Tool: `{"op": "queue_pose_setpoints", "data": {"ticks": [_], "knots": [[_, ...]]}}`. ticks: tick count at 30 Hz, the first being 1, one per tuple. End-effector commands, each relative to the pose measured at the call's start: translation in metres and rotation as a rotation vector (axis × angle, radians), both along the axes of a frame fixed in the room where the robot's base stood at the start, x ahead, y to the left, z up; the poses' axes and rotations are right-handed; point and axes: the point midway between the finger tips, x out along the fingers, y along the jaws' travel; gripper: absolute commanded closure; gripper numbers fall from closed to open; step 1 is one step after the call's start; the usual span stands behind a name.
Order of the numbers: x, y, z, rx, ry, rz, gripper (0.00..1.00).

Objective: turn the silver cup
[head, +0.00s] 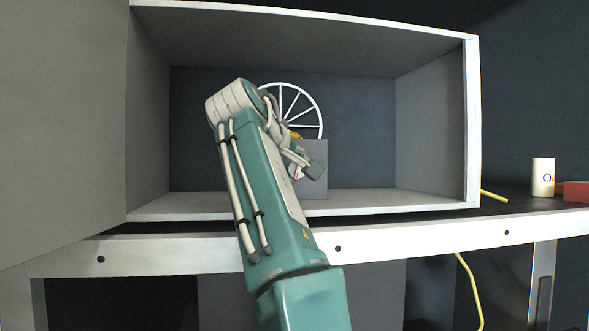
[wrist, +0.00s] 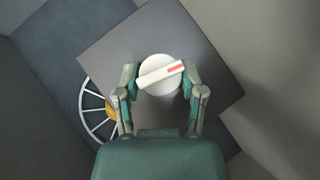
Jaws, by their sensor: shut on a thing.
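A round white knob (wrist: 158,88) with a raised bar and a red mark sits on the face of a grey box (wrist: 215,75). I make out no silver cup; this knob is what my fingers hold. My gripper (wrist: 160,76) is shut on it, one finger on each side, in the wrist view. The bar runs slightly tilted, with its red end up to the right. In the head view the grey box (head: 318,180) stands inside the open cabinet, and my arm hides the knob and most of my gripper.
A white spoked wheel (head: 308,104) with an orange part is behind the box. The cabinet's right wall (head: 430,130) and floor surround my arm. Outside, right, stand a cream can (head: 542,177) and a red block (head: 577,192). A yellow cable (head: 469,280) hangs below.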

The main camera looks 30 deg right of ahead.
Motion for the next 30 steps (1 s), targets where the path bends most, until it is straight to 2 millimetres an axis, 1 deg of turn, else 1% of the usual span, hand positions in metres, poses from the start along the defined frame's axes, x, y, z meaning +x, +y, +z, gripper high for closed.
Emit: {"op": "queue_pose_setpoints", "data": {"ticks": [1, 2, 3, 4, 17, 27, 30], "knots": [[0.004, 0.001, -0.007, 0.01, 0.021, -0.001, 0.96], [0.004, 0.001, -0.007, 0.01, 0.021, -0.001, 0.39], [0.004, 0.001, -0.007, 0.009, 0.021, -0.001, 0.21], [0.004, 0.001, -0.007, 0.008, 0.02, -0.001, 0.14], [0.0, 0.002, -0.002, 0.004, 0.008, -0.001, 0.14], [-0.013, 0.026, 0.008, 0.006, 0.013, 0.001, 0.14], [-0.016, 0.029, 0.009, 0.005, 0.012, -0.001, 0.14]]}}
